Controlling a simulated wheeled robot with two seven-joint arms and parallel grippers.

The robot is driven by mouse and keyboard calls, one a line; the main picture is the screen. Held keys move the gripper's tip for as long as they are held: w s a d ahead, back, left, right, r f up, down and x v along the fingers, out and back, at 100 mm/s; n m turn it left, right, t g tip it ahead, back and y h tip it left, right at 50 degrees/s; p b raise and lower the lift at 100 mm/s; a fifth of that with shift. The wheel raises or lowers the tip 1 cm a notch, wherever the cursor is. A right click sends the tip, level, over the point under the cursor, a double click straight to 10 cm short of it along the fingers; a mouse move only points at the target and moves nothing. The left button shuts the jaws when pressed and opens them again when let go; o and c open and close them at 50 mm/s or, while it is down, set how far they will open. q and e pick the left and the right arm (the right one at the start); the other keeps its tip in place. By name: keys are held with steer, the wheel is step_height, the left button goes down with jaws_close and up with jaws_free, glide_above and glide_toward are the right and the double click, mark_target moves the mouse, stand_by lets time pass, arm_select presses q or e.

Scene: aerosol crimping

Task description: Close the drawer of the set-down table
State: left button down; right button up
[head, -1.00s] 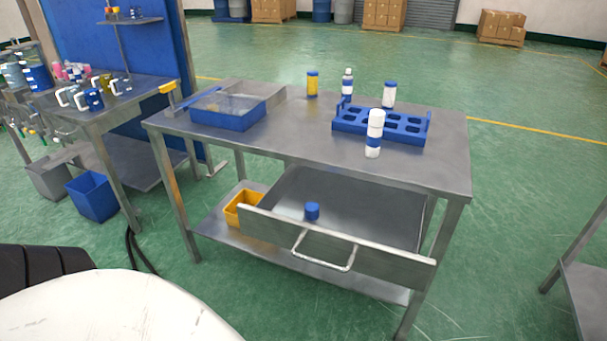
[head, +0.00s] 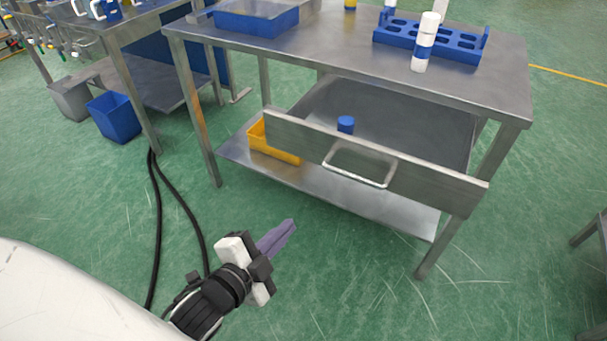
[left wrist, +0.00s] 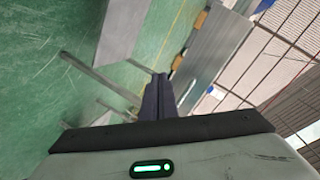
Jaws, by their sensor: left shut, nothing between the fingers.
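The set-down table (head: 310,52) is a grey metal table in the upper middle of the head view. Its drawer (head: 425,182) is pulled out towards me, with a bent metal handle (head: 360,178) on the front panel. A blue cap-like piece (head: 346,124) lies inside the drawer. My left gripper (head: 288,229) is in front of and below the drawer, to the left of the handle and apart from it. Its purple fingers are shut and empty. The fingers also show in the left wrist view (left wrist: 159,92). My right gripper is not in view.
A blue rack (head: 455,45), a white bottle (head: 424,45) and a blue tray (head: 262,20) are on the tabletop. A yellow bin (head: 270,145) sits on the lower shelf. Black cables (head: 157,230) run along the floor at left. The floor before the drawer is clear.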

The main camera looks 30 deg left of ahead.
arm_select(q)
steer(key=w+a+r+m+t+b, duration=0.2)
steer(key=w+r+m+t+b, duration=0.15)
steer(key=r+m, duration=0.25)
glide_toward(319, 148)
steer(key=w, duration=0.5)
steer(key=shift+w+d+b, duration=0.1)
steer(key=shift+d+b, duration=0.2)
steer(key=shift+b, duration=0.05)
steer(key=shift+w+r, duration=0.1)
steer(key=shift+w, duration=0.55)
